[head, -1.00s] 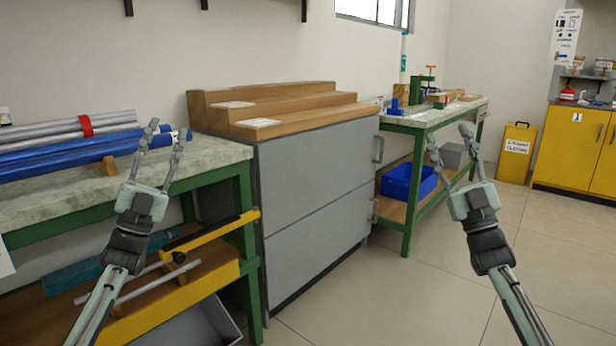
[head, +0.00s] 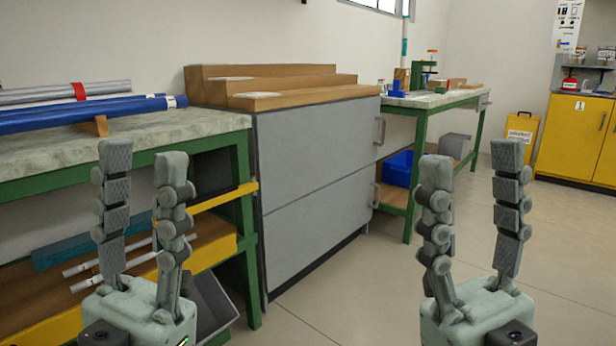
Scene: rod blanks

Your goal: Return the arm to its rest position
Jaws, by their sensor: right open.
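My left gripper (head: 143,160) is at the lower left of the head view, fingers pointing up, with a clear gap between its fingertips and nothing held. It stands in front of the green-framed bench on the left. My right gripper (head: 472,170) is at the lower right, fingers also pointing up and apart, empty, over open floor in the picture. The arm links behind both grippers are hidden below the frame edge.
A green-framed bench (head: 60,147) holds blue and grey rods (head: 75,115) at left. A grey cabinet (head: 320,150) with wooden steps (head: 290,102) stands in the middle. A second bench (head: 445,98) and a yellow cupboard (head: 574,145) are further right. The floor (head: 390,290) in front is clear.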

